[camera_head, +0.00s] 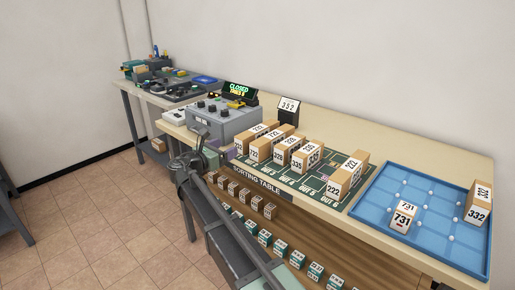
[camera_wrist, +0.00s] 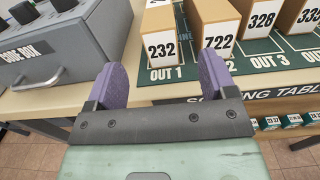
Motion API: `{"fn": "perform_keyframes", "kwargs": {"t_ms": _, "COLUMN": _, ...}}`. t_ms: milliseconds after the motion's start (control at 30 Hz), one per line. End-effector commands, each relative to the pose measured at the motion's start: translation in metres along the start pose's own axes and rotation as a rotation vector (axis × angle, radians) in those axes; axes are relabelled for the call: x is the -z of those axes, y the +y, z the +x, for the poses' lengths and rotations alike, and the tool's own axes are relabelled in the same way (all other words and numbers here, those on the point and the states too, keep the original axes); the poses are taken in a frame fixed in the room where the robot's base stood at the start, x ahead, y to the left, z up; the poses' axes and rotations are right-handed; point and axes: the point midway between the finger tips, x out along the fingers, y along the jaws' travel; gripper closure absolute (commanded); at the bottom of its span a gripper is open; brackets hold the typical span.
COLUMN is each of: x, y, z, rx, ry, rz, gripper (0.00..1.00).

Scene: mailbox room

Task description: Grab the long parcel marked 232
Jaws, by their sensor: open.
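The long parcel marked 232 (camera_wrist: 160,36) stands on the green mat at the OUT 1 mark in the wrist view, its white label facing me. Its top is cut off by the frame. In the head view the parcel is at the left end of the row, partly hidden by its neighbours. My gripper (camera_wrist: 160,82) is open, with its two purple fingers apart and nothing between them. It is at the table's front edge, short of the parcel, with the 232 label seen between and beyond the fingertips.
The 722 parcel (camera_wrist: 215,40) stands close to the right of 232. The 328 (camera_wrist: 260,20) and 335 parcels follow. The grey code box (camera_wrist: 60,60) is to the left. A blue tray (camera_head: 377,208) holds parcels 731 (camera_head: 404,217) and 332 (camera_head: 478,204). Small boxes fill shelves below.

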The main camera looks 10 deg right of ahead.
Motion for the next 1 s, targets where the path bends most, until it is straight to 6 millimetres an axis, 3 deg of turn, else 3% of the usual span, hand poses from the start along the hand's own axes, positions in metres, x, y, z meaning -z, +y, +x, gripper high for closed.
{"fn": "perform_keyframes", "kwargs": {"t_ms": 33, "x": 0.009, "y": 0.0, "z": 0.0, "rx": 0.0, "ry": 0.0, "rz": 0.0, "gripper": 0.22}}
{"fn": "perform_keyframes", "kwargs": {"t_ms": 233, "x": 0.004, "y": 0.0, "z": 0.006, "rx": 0.001, "ry": 0.0, "rz": 0.0, "gripper": 0.22}}
{"fn": "perform_keyframes", "kwargs": {"t_ms": 433, "x": 0.004, "y": 0.001, "z": 0.044, "rx": 0.002, "ry": 0.0, "rz": 0.0, "gripper": 0.22}}
{"fn": "perform_keyframes", "kwargs": {"t_ms": 667, "x": 0.004, "y": 0.0, "z": 0.058, "rx": 0.001, "ry": 0.0, "rz": 0.0, "gripper": 0.22}}
{"fn": "perform_keyframes", "kwargs": {"t_ms": 900, "x": 0.004, "y": 0.001, "z": 0.1, "rx": 0.002, "ry": 0.0, "rz": 0.0, "gripper": 0.22}}
{"fn": "perform_keyframes", "kwargs": {"t_ms": 1000, "x": 0.004, "y": 0.0, "z": 0.109, "rx": 0.001, "ry": 0.0, "rz": 0.0, "gripper": 0.22}}
